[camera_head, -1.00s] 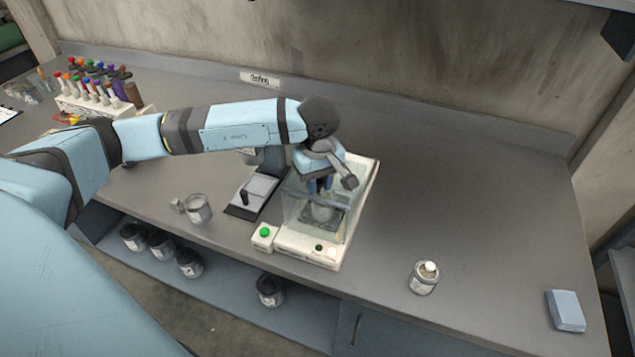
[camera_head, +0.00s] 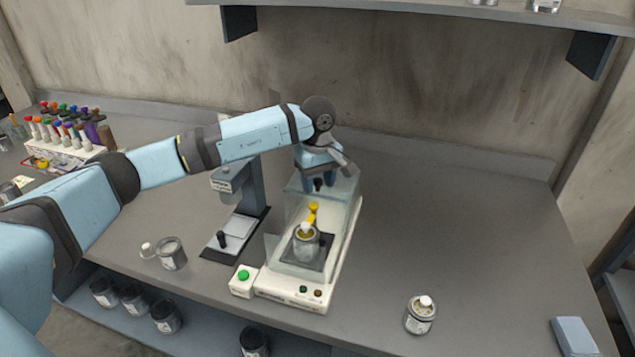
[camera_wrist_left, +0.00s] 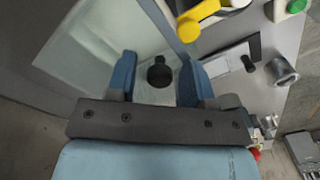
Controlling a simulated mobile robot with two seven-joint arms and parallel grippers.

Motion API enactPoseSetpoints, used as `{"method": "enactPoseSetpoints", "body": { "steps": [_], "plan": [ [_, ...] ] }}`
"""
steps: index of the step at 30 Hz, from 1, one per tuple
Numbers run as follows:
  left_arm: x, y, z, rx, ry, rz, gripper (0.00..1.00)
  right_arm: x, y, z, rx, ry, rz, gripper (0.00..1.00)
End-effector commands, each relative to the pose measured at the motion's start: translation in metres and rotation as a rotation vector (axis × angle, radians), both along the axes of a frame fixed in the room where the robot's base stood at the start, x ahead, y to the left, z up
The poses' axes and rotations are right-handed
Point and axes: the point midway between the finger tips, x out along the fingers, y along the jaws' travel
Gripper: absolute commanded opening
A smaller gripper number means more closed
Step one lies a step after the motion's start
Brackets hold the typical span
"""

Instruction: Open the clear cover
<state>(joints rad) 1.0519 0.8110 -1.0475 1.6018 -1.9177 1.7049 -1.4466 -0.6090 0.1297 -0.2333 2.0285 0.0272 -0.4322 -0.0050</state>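A jar (camera_head: 304,243) and a yellow piece (camera_head: 312,210) show through the clear walls. My left gripper (camera_head: 318,178) is at the cover's top rear, pointing down. In the left wrist view my left gripper (camera_wrist_left: 159,80) is open, its blue fingers on either side of the knob with gaps between. My right gripper is not in view.
A green-button box (camera_head: 243,281) adjoins the base's front left. A stand device (camera_head: 236,195) is close on the left, with an open jar (camera_head: 171,253) nearby. A lidded jar (camera_head: 420,314) is at front right. The counter right of the machine is mostly clear.

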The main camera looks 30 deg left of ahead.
Motion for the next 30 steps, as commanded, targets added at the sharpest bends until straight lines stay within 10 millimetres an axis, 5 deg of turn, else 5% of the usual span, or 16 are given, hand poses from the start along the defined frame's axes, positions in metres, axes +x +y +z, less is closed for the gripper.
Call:
{"method": "enactPoseSetpoints", "body": {
  "steps": [12,30],
  "plan": [
    [0.001,0.0,0.01,0.0,-0.002,0.001,0.5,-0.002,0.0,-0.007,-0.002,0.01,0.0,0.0],
    [0.0,0.0,0.127,0.0,-0.002,0.001,0.5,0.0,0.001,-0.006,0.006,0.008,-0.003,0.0]
  ]
}}
